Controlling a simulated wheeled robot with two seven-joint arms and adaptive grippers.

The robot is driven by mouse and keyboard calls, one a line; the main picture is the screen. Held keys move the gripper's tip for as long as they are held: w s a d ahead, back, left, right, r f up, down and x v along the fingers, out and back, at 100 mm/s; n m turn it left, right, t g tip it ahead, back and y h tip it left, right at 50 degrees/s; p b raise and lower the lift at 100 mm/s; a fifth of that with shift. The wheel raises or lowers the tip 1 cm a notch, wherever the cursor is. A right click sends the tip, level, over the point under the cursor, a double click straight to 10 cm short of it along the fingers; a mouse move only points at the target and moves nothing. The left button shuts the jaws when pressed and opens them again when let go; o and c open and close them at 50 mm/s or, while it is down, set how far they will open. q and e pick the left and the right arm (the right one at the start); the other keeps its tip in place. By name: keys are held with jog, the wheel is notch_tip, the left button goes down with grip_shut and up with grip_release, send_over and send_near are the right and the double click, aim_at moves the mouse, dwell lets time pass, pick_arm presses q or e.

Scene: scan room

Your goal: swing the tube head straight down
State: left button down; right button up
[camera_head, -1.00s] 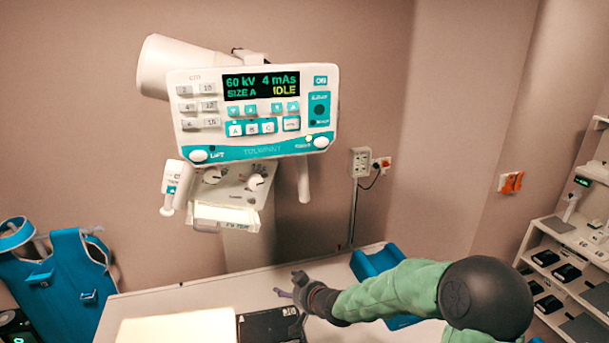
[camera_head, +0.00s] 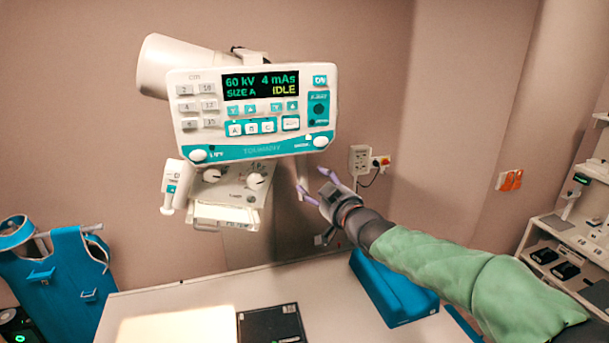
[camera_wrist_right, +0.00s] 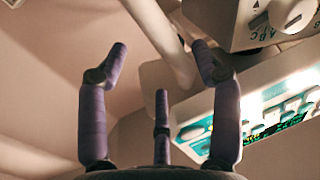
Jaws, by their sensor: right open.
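The tube head (camera_head: 252,115) hangs in front of the wall, with a white control panel whose screen reads 60 kV, 4 mAs, IDLE. A white cylinder (camera_head: 178,66) sticks out behind it to the upper left. Below the panel is a collimator box (camera_head: 232,188) with two knobs. A white handle (camera_head: 303,178) hangs at its right side. My right gripper (camera_head: 317,184) is open and empty, just right of the handle; I cannot tell if they touch. In the right wrist view a white bar (camera_wrist_right: 165,40) runs beyond and between the open fingers (camera_wrist_right: 160,62). My left gripper is not in view.
The table (camera_head: 210,285) below holds a lit pale panel (camera_head: 180,328), a black plate (camera_head: 271,324) and a blue block (camera_head: 392,290) under my right arm. A blue apron (camera_head: 60,275) hangs at left. Shelves (camera_head: 570,240) stand at right. A wall socket (camera_head: 360,160) is behind my gripper.

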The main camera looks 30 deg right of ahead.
aim_at(305, 175)
jog(key=w+p, duration=0.1)
jog(key=w, duration=0.5)
jog(key=shift+w+d, duration=0.1)
jog(key=shift+w, duration=0.25)
grip_shut()
